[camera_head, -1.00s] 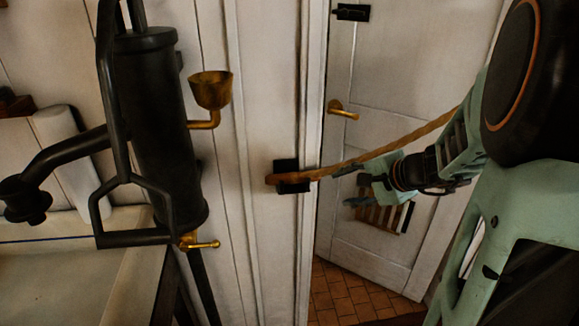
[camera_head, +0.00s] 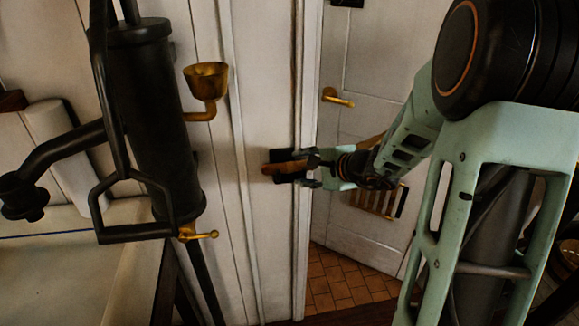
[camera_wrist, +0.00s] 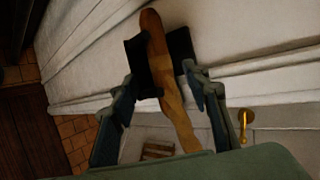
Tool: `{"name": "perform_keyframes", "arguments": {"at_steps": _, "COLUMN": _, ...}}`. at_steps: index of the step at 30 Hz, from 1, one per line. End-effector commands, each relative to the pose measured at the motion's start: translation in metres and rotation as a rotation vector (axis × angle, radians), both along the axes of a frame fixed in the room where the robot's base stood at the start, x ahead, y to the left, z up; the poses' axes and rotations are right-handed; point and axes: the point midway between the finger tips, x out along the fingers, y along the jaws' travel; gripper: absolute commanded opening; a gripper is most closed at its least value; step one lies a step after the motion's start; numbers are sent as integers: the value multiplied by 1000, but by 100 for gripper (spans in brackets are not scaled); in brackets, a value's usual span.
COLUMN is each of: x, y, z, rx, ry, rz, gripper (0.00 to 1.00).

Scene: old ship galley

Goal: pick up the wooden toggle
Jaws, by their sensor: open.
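The wooden toggle (camera_wrist: 163,75) is a long brown bar in front of a dark mounting plate (camera_wrist: 181,45) on the white wall. In the head view only the left end of the toggle (camera_head: 270,168) shows clearly; my gripper hides part of the rest. My gripper (camera_head: 296,166) is open at the toggle, coming from the right. In the wrist view my gripper's two fingers (camera_wrist: 159,76) stand on either side of the toggle, with gaps visible. The toggle's lower end runs down towards my palm. I cannot tell whether the fingertips touch the plate.
A black pump (camera_head: 155,120) with a brass cup (camera_head: 206,80) stands left of the toggle. A pale counter (camera_head: 75,275) is at lower left. A white door (camera_head: 365,120) with a brass handle (camera_head: 337,98) is behind my arm. Tiled floor (camera_head: 335,285) shows below.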

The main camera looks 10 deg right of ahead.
Motion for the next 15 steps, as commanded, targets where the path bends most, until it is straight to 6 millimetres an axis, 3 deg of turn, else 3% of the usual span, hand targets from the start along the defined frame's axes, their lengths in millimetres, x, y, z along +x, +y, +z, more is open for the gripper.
{"name": "perform_keyframes", "arguments": {"at_steps": 7, "x": 25, "y": 14, "z": -14, "rx": 1, "ry": 2, "rz": 1, "gripper": 43}}
{"name": "perform_keyframes", "arguments": {"at_steps": 15, "x": 30, "y": 17, "z": -17, "rx": 0, "ry": 0, "rz": 1, "gripper": 43}}
